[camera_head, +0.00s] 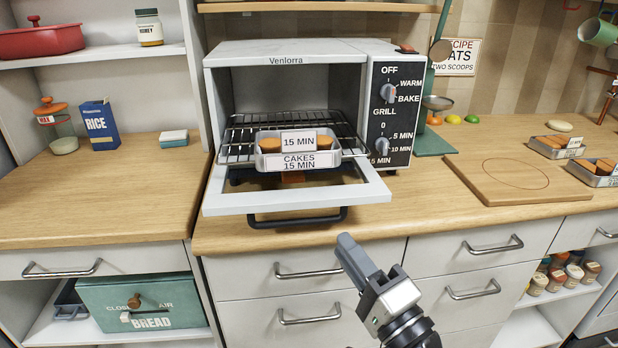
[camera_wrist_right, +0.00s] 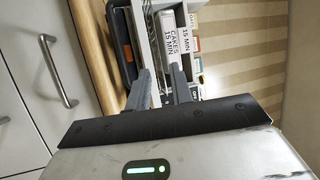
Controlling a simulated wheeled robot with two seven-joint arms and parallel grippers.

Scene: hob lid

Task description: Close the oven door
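The small white toaster oven (camera_head: 285,50) stands on the wooden counter. Its door (camera_head: 370,190) is folded down and open, with a black handle (camera_head: 298,220) along its front edge. A wire rack (camera_head: 240,145) and a tin of cakes (camera_head: 258,160), labelled "CAKES 15 MIN", are at the opening, above the door. My right gripper (camera_head: 345,245) is in front of the counter, just below and right of the handle, apart from it. In the right wrist view its fingers (camera_wrist_right: 161,80) are parted with nothing seen between them; the door and handle (camera_wrist_right: 122,45) lie beyond. My left gripper is not in view.
A wooden board (camera_head: 505,180) and cake tins (camera_head: 557,148) lie on the counter to the right. A blue rice box (camera_head: 100,122) and a jar (camera_head: 58,128) stand on the left counter. Drawers with metal handles (camera_head: 308,272) are below. Space before the door is free apart from my arm.

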